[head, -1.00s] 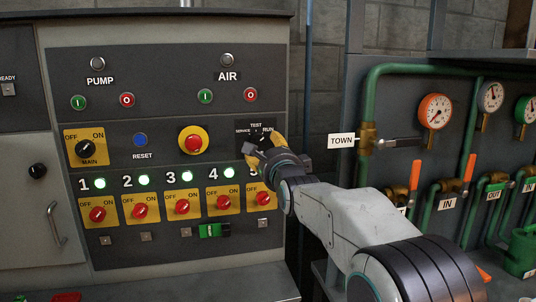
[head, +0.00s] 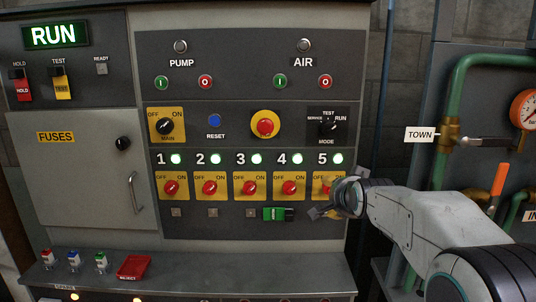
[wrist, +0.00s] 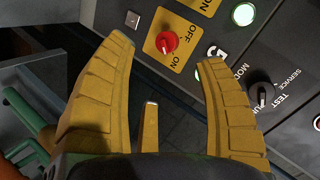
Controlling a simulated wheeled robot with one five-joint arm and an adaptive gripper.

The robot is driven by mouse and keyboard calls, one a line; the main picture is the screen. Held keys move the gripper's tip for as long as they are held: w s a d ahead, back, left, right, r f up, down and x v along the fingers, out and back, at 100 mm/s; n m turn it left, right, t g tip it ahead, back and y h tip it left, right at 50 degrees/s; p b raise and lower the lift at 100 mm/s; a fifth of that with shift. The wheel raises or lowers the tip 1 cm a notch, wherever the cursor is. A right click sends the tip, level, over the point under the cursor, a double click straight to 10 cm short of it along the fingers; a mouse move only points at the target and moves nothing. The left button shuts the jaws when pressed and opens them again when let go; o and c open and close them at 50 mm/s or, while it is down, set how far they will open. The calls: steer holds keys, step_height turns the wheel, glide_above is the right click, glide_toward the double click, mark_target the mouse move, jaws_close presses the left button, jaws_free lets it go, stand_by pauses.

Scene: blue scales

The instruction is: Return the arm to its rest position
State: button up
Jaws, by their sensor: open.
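My gripper (head: 326,206) is at the lower right of the control panel, in front of the edge of switch 5 (head: 326,186). My white arm reaches in from the right. In the wrist view my gripper's two yellow fingers (wrist: 168,58) are spread wide with nothing between them. Beyond the fingertips, a red knob (wrist: 167,42) on a yellow OFF/ON plate and the black mode knob (wrist: 263,97) show. The fingers look apart from the panel. The mode knob also shows clear of the gripper in the head view (head: 327,127).
A lit green RUN sign (head: 55,35) is at the upper left. Lamps 1 to 5 glow green. A ledge (head: 200,278) with fuses (head: 74,262) and a red REJECT tray (head: 134,267) juts out below. Green pipes and a gauge (head: 525,110) stand at the right.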

steer(key=s+f+n+g, duration=0.85)
steer(key=s+f, duration=0.65)
steer(key=s, duration=0.3)
steer(key=s+r+n+g+p, duration=0.2)
steer(key=s+p, duration=0.2)
steer(key=s, duration=1.7)
steer(key=shift+t, duration=0.85)
steer(key=shift+w+p+v, duration=0.25)
steer(key=shift+p+v, duration=0.1)
steer(key=shift+v, duration=0.65)
steer(key=shift+w+p+v, duration=0.2)
steer(key=shift+p+v, duration=0.15)
steer(key=shift+v, duration=0.65)
steer(key=shift+r, duration=0.15)
